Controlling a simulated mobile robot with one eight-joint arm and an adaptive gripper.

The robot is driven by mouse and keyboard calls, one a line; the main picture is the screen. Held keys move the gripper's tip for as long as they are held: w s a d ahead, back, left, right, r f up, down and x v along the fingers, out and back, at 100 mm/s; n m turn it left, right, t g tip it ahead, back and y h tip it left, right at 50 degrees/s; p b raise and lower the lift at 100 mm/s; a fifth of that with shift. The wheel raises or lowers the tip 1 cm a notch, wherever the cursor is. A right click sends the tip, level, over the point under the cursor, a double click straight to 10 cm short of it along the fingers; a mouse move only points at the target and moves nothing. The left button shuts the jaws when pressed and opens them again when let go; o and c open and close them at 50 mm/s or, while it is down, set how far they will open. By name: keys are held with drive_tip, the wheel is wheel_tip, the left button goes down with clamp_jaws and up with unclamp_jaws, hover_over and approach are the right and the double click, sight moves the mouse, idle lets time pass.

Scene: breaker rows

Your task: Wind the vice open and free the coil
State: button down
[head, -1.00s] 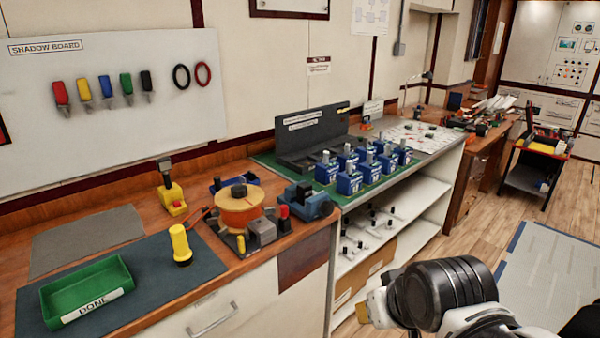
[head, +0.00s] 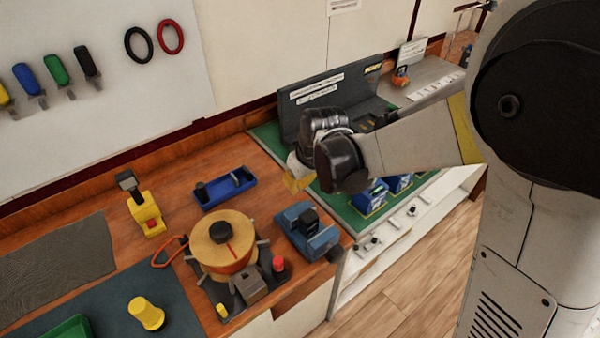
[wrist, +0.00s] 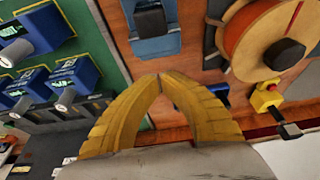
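The blue vice (head: 296,217) sits on the wooden bench near its right end, with a black piece at its top; it also shows at the top of the wrist view (wrist: 158,46). I cannot tell what its jaws hold. An orange coil (head: 222,266) under a round wooden disc with a black knob stands left of the vice; it also shows in the wrist view (wrist: 250,38). My gripper (head: 297,176) is above the bench, behind the vice in the head view. In the wrist view its yellow fingertips (wrist: 159,78) meet, with nothing seen between them.
A blue tray (head: 224,190), a yellow tool (head: 147,212) and a yellow knob-shaped piece (head: 147,313) lie around the coil. Blue breaker units (head: 370,196) stand on the green mat (head: 352,222) to the right, partly behind my arm. A red-topped post (head: 279,264) is close to the coil.

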sight(305, 210)
drive_tip(key=b+x, duration=0.2)
drive_tip(key=x, duration=0.5)
drive_tip(key=shift+w+f, duration=0.15)
drive_tip(key=shift+f, duration=0.25)
drive_tip(key=shift+s+d+f, duration=0.15)
drive_tip(key=shift+s+f, duration=0.05)
drive_tip(key=shift+s, duration=0.05)
drive_tip(key=shift+s+d+f, duration=0.15)
drive_tip(key=shift+s+d, duration=0.45)
drive_tip(key=shift+s, duration=0.35)
drive_tip(key=shift+s+d+r, duration=0.45)
drive_tip(key=shift+s+d, duration=0.15)
drive_tip(key=shift+s, duration=0.15)
drive_tip(key=shift+w+a+f, duration=0.25)
drive_tip(key=shift+w, duration=0.15)
drive_tip(key=shift+s+d+r+b, duration=0.1)
drive_tip(key=shift+s+d+b, duration=0.45)
drive_tip(key=shift+s, duration=0.3)
drive_tip(key=shift+w, duration=0.1)
